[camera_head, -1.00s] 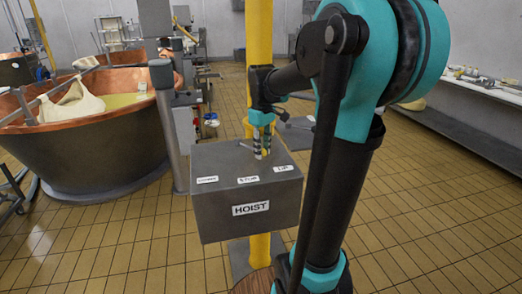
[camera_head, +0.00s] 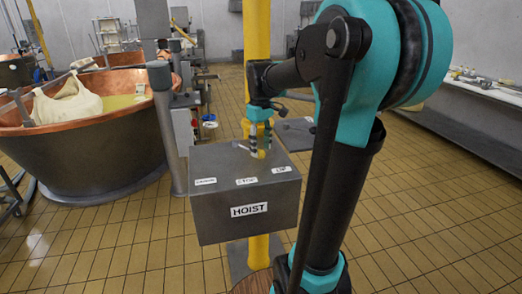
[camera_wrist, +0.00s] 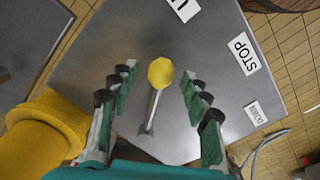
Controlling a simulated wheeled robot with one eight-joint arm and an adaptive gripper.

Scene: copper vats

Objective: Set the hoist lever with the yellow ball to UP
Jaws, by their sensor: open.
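The grey hoist box (camera_head: 245,212) stands in front of a yellow post and carries a HOIST sign. On its top are the labels DOWN (camera_head: 205,181), STOP (camera_head: 246,181) and UP (camera_head: 281,169). The metal lever with the yellow ball (camera_head: 261,154) rises from the box top and leans towards the UP label's side. In the wrist view the ball (camera_wrist: 161,72) and rod lie between the two fingers, with a gap on each side. My gripper (camera_head: 261,148) is open, pointing down around the lever. The UP label (camera_wrist: 182,7) is partly cut off in the wrist view.
A yellow post (camera_head: 257,60) rises close behind the box and beside my gripper. A copper vat (camera_head: 85,150) stands at the left, with a grey post (camera_head: 168,125) between it and the box. A bench (camera_head: 480,95) runs along the right.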

